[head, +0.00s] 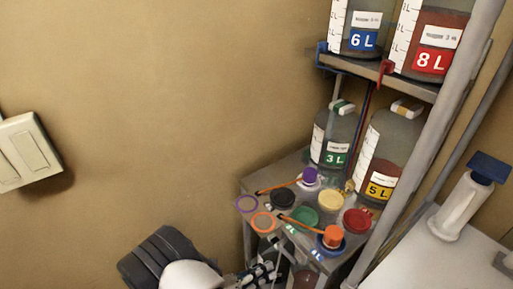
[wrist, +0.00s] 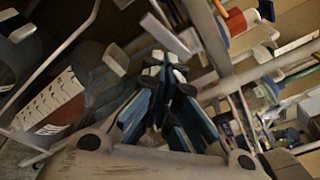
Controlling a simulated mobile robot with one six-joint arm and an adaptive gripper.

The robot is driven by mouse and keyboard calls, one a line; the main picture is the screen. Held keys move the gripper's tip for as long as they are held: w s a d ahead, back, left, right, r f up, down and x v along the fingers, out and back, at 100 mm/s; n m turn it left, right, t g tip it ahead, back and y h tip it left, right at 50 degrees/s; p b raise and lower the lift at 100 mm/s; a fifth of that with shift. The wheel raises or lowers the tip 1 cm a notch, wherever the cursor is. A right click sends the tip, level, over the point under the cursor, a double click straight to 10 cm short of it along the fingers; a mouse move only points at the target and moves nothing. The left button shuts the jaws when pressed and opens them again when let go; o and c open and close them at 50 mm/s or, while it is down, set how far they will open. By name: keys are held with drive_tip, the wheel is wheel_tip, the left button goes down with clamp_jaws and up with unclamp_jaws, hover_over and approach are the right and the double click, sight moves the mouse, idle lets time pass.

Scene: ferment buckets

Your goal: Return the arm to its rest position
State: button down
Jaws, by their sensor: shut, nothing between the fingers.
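My gripper (wrist: 163,68) shows in the middle of the wrist view, with its blue and dark fingers drawn together and nothing between them. In the head view my arm, black and white, comes up from the bottom edge. The small metallic end of my gripper (head: 264,270) shows there beside the front of the rack. It is close to the rack, and I cannot tell whether they touch.
A metal rack (head: 338,63) holds labelled buckets, including 3 L (head: 334,135), 5 L (head: 385,165), 6 L (head: 358,22) and 8 L (head: 437,40). Several coloured lids, such as a red one (head: 357,221), lie on its lower shelf.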

drive_tip(key=s+d+r+m+g+y, duration=0.3)
drive_tip(key=d+r+m+g, duration=0.2)
drive_tip(key=r+m, duration=0.4)
drive_tip(key=s+d+r+m+g+y, duration=0.2)
drive_tip(key=d+r+m+g+y, duration=0.25)
drive_tip(key=r+m, duration=0.45)
drive_tip(key=s+d+r+m+t+y, duration=0.2)
drive_tip(key=s+r+m+t+y, duration=0.4)
drive_tip(key=s+r+m, duration=0.4)
drive_tip(key=r+m+y, duration=0.1)
drive_tip(key=m, duration=0.3)
drive_tip(key=shift+r+y, duration=0.35)
drive_tip(key=shift+r, duration=0.05)
drive_tip(key=shift+d, duration=0.1)
